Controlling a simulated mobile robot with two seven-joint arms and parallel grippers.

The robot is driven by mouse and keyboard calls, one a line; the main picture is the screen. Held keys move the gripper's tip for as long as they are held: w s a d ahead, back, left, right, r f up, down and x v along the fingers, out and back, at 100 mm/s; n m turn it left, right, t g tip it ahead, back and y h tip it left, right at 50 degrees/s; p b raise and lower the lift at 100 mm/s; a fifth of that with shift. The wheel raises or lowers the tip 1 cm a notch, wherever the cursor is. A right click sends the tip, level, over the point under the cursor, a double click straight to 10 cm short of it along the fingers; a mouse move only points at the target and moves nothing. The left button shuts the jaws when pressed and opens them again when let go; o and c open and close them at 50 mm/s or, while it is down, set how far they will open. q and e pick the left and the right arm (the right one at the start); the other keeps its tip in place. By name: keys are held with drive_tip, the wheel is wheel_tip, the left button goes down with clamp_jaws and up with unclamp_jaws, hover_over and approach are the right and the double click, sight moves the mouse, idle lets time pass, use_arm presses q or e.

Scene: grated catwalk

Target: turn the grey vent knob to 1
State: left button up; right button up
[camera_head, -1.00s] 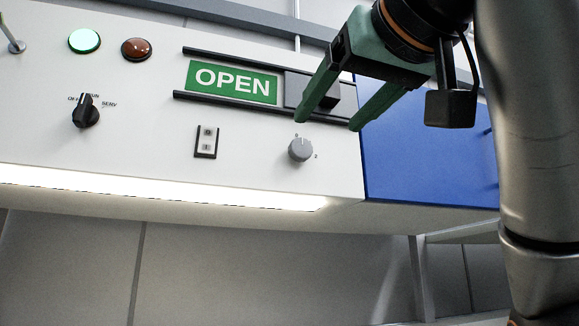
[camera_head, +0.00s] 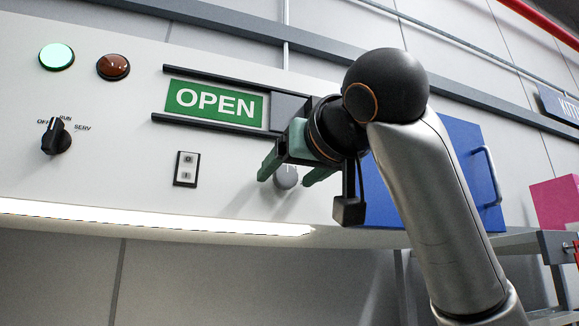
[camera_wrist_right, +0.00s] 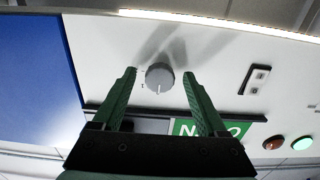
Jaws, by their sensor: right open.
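The grey vent knob (camera_head: 286,177) sits on the white panel, below the right end of the OPEN sign's slide. My right gripper (camera_head: 288,178) is open, with one green finger on each side of the knob in the head view. In the right wrist view the knob (camera_wrist_right: 159,77) shows between the fingertips of the gripper (camera_wrist_right: 160,76), with a gap on both sides. Its white pointer line points down in that view, toward my wrist. My left gripper is not in view.
A black selector switch (camera_head: 56,137), a rocker switch (camera_head: 186,168), a green lamp (camera_head: 56,57) and a red lamp (camera_head: 113,67) are on the panel at left. The OPEN sign (camera_head: 214,102) is just above. A blue door (camera_head: 462,160) with a handle is at right.

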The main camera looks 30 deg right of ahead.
drive_tip(key=shift+w, duration=0.15)
drive_tip(key=shift+c, duration=0.2)
clamp_jaws()
idle(0.4)
